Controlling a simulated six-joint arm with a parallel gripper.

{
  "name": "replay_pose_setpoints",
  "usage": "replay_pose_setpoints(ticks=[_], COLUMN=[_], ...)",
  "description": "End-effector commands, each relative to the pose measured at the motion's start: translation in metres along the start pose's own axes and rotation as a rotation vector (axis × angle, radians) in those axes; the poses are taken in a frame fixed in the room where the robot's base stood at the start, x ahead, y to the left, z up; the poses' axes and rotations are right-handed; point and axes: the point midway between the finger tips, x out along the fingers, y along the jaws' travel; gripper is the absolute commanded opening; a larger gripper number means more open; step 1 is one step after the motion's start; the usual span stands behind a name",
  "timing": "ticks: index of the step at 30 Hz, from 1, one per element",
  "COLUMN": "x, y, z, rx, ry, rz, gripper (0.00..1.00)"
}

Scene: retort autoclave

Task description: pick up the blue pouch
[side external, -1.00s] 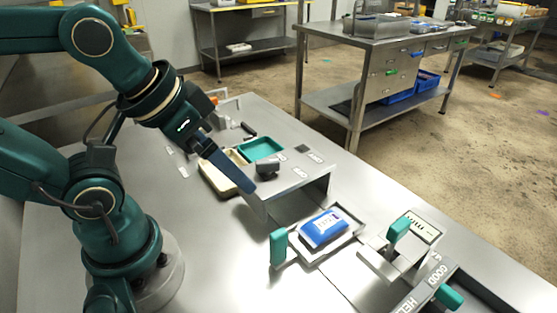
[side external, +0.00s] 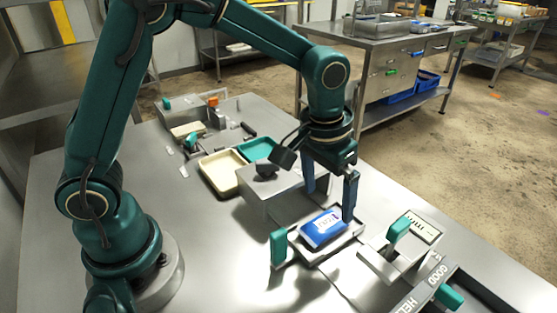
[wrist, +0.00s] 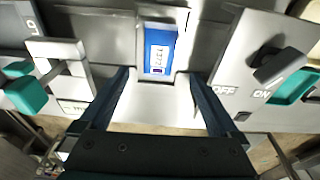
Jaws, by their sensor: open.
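The blue pouch (side external: 323,228), with a white label, lies on a metal tray (side external: 296,254) with a green handle. In the wrist view the pouch (wrist: 160,50) lies beyond the fingertips, roughly centred between the two fingers. My gripper (side external: 330,200) is open and empty, pointing down above and just behind the pouch in the side view. The fingers look apart from the pouch. The exact height of the fingertips over the tray is hard to tell.
A metal box with an OFF/ON switch (wrist: 270,68) stands beside the tray. A cream tray (side external: 222,178) and a teal tray (side external: 256,149) lie behind it. A fixture with a green handle (side external: 398,229) stands at right. The table's front left is clear.

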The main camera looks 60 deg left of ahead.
Motion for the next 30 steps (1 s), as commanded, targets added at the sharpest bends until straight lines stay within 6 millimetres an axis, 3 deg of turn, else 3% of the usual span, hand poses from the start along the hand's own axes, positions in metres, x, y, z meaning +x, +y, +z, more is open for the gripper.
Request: replay_pose_setpoints(ticks=[15, 25, 30], x=[0.056, 0.060, 0.060], y=[0.002, 0.002, 0.002], z=[0.008, 0.008, 0.008], rx=[0.014, 0.014, 0.014], ry=[-0.033, -0.030, -0.030], rz=[-0.006, -0.005, -0.005], gripper=[0.97, 0.97, 0.33])
